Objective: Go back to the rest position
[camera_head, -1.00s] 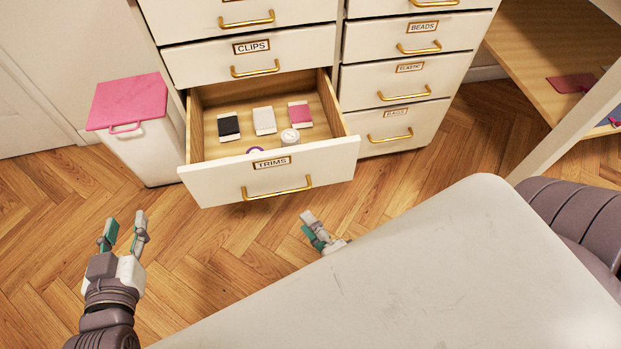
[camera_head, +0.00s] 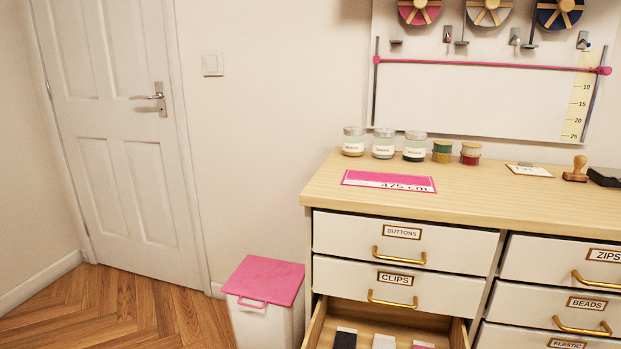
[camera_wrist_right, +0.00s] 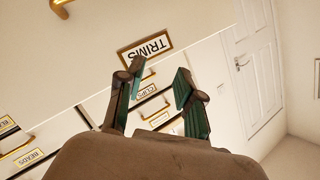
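My right gripper (camera_wrist_right: 160,88) shows in the right wrist view with its two green-padded fingers apart and nothing between them. Beyond it is the front of the drawer labelled TRIMS (camera_wrist_right: 190,35). In the head view that drawer (camera_head: 458,334) is pulled out at the bottom edge, with its front cut off. A dark card (camera_head: 345,340), a white card (camera_head: 383,342) and the top of a pink one (camera_head: 422,346) lie inside. Neither gripper shows in the head view, and my left gripper is in no current view.
A white bin with a pink lid (camera_head: 264,279) stands left of the cabinet (camera_head: 470,205). Jars (camera_head: 383,143), spools and a pink-and-white card (camera_head: 389,181) lie on the cabinet top. A closed door (camera_head: 115,130) is at the left. Wooden floor (camera_head: 120,310) is clear in front of it.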

